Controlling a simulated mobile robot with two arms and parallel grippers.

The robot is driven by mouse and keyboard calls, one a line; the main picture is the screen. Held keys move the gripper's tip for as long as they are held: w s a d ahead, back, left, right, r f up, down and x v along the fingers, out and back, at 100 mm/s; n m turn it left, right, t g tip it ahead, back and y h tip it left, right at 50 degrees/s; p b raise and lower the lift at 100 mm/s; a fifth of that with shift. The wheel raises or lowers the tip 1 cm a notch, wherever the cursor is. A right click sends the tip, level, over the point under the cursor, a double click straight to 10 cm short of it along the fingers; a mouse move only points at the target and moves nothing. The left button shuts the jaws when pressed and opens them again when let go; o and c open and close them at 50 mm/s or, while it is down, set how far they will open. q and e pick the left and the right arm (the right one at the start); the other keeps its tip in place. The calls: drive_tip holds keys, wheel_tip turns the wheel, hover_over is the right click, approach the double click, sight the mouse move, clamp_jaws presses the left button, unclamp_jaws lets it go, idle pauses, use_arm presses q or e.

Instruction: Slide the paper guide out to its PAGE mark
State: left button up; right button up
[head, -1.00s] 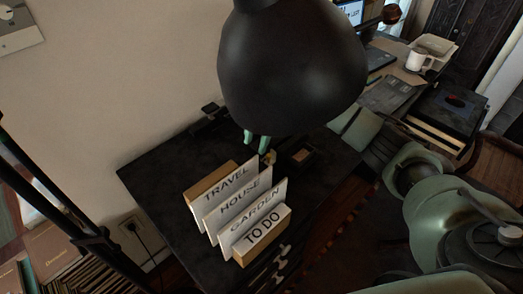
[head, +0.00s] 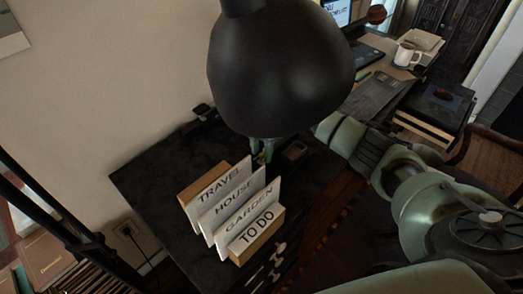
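My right gripper (head: 261,147) shows only as two pale green fingertips below the rim of a black lamp shade. The shade hides the rest of the gripper, and I cannot tell whether it is open or shut on something. A small yellowish thing (head: 259,158) is just below the fingertips, too small to make out. I cannot clearly make out the paper guide or its PAGE mark; the shade covers that part of the dark desk (head: 150,178). My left gripper is not in view.
A file sorter (head: 263,233) with TRAVEL, HOUSE, GARDEN and TO DO cards stands in front of the fingertips. The black lamp shade (head: 280,75) hangs over the desk. A small dark box (head: 295,151) sits to the right.

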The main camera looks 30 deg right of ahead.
clamp_jaws()
idle(1.3)
